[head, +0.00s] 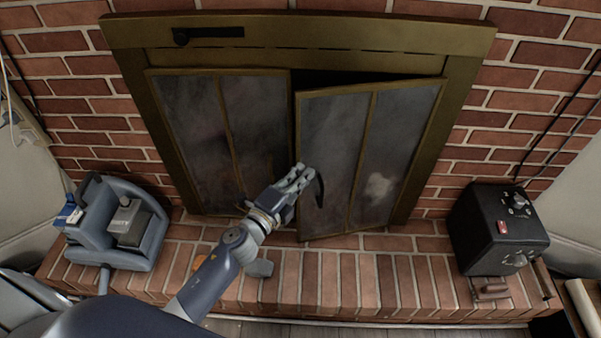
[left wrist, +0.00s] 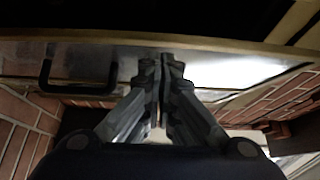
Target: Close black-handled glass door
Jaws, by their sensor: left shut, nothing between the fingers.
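The brass-framed glass door on the right (head: 335,135) stands ajar, its left edge swung out from the fireplace frame. Its black curved handle (head: 320,190) is near that free edge. In the left wrist view the door's brass edge (left wrist: 225,45) runs across the top and the black handle (left wrist: 78,88) is at left. My left gripper (head: 303,176) is shut and empty, in front of the door beside the handle. In the left wrist view its fingertips (left wrist: 161,66) are together at the door's face; I cannot tell whether they touch. My right gripper is not in view.
The left glass door (head: 210,130) looks shut. A brick hearth (head: 350,280) runs below the doors. A blue-grey caddy (head: 118,225) stands on it at left, and a black box with knobs (head: 495,230) at right. A small grey object (head: 260,268) lies near my arm.

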